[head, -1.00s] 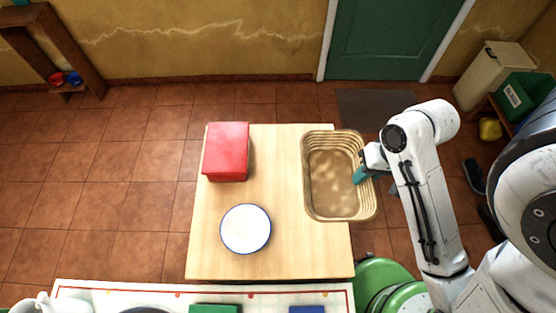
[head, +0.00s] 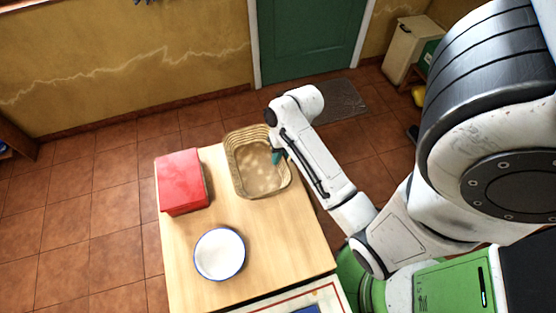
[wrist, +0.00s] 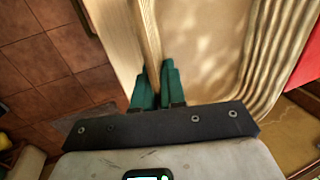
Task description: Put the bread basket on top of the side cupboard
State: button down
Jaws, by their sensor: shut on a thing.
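The bread basket (head: 233,165) is a tan woven rectangular basket at the right side of a light wooden tabletop (head: 270,235) in the head view. My gripper (head: 277,157) is at its right wall. In the wrist view, the two teal fingers of my gripper (wrist: 154,85) are shut on the basket's rim (wrist: 150,45), one on each side of it. The basket's inside (wrist: 200,50) looks empty, with dappled light on its floor. I cannot tell whether the basket touches the tabletop. I cannot make out which piece of furniture is the side cupboard.
A red box (head: 183,182) and a white plate with a blue rim (head: 220,253) stand on the same tabletop, left of the basket. A green door (head: 305,40), a grey mat (head: 340,100) and a cream bin (head: 408,48) are at the back. The floor to the left is clear.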

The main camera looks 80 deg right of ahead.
jog(key=shift+w+d+f, duration=0.1)
jog(key=shift+w+f, duration=0.05)
jog(key=shift+f, duration=0.8)
jog(key=shift+w+d+f, duration=0.1)
jog(key=shift+f, duration=0.85)
jog(key=shift+f, duration=0.15)
jog(key=c, duration=1.2)
grip_release()
jog(key=shift+p+v, duration=0.55)
jog(key=shift+v, duration=5.5)
jog(key=a+n, duration=0.2)
jog(key=a, duration=0.1)
jog(key=w+a+f+n+g+h, duration=0.1)
jog(key=a+n, duration=0.1)
jog(key=a, duration=0.1)
jog(key=w+a+f+n, duration=0.1)
jog(key=a+n, duration=0.1)
jog(key=a, duration=0.1)
jog(key=shift+w+a+g+h, duration=0.15)
jog(key=shift+a+g+h, duration=0.15)
jog(key=shift+g, duration=0.1)
jog(key=a+n, duration=0.5)
jog(key=a, duration=0.5)
jog(key=shift+s+f+h, duration=0.25)
jog(key=shift+f+h, duration=0.05)
jog(key=shift+f, duration=0.1)
